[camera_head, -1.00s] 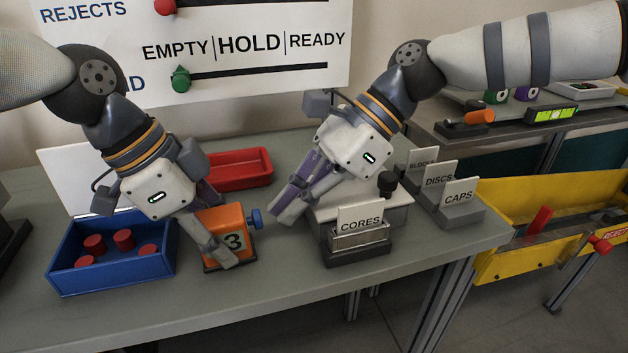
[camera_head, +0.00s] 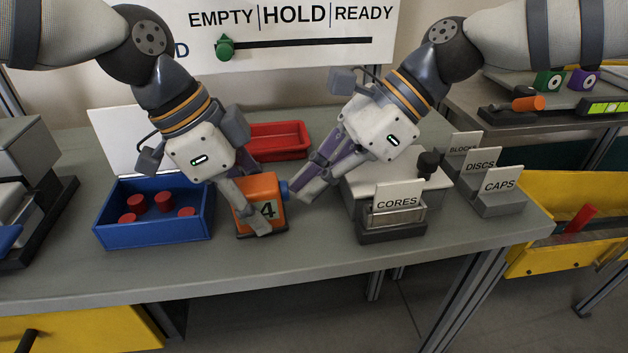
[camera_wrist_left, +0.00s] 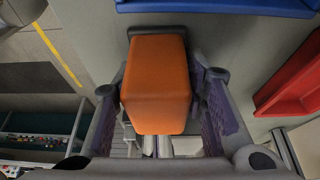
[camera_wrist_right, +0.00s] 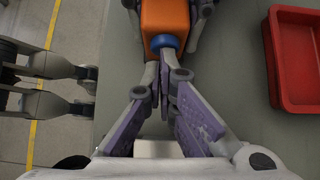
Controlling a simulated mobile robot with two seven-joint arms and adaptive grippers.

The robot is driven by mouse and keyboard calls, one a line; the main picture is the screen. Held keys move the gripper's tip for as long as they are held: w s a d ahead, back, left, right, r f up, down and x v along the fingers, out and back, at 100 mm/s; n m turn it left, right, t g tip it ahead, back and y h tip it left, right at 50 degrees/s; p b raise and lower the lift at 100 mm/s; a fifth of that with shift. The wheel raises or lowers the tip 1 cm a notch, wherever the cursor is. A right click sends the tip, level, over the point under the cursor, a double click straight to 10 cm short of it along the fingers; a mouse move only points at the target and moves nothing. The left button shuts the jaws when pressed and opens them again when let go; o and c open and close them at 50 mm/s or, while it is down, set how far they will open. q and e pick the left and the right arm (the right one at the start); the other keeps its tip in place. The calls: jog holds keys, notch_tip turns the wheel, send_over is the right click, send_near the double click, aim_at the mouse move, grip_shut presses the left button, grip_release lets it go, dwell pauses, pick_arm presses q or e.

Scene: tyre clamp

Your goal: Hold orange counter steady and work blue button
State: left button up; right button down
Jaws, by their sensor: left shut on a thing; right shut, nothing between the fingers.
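The orange counter (camera_head: 258,190) stands on the grey table and shows the digit 4 on its front. My left gripper (camera_head: 249,203) is shut on it, with a finger across the front; the left wrist view shows the orange body (camera_wrist_left: 158,85) between both fingers. The blue button (camera_head: 284,188) is on the counter's right side. My right gripper (camera_head: 300,192) is shut and empty, its fingertips at the button. In the right wrist view the tips (camera_wrist_right: 164,72) meet the blue button (camera_wrist_right: 164,42), apparently touching it.
A blue bin (camera_head: 152,234) with several red discs stands left of the counter. A red tray (camera_head: 278,138) lies behind it. The CORES holder (camera_head: 392,236) stands to the right, near my right gripper. The table front is clear.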

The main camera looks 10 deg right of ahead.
pick_arm(q)
jog(key=shift+f, duration=0.15)
pick_arm(e)
jog(key=v, duration=0.9)
jog(key=shift+d+r, duration=0.2)
jog(key=shift+r, duration=0.1)
pick_arm(q)
jog(key=o, duration=1.1)
jog(key=shift+o, duration=0.2)
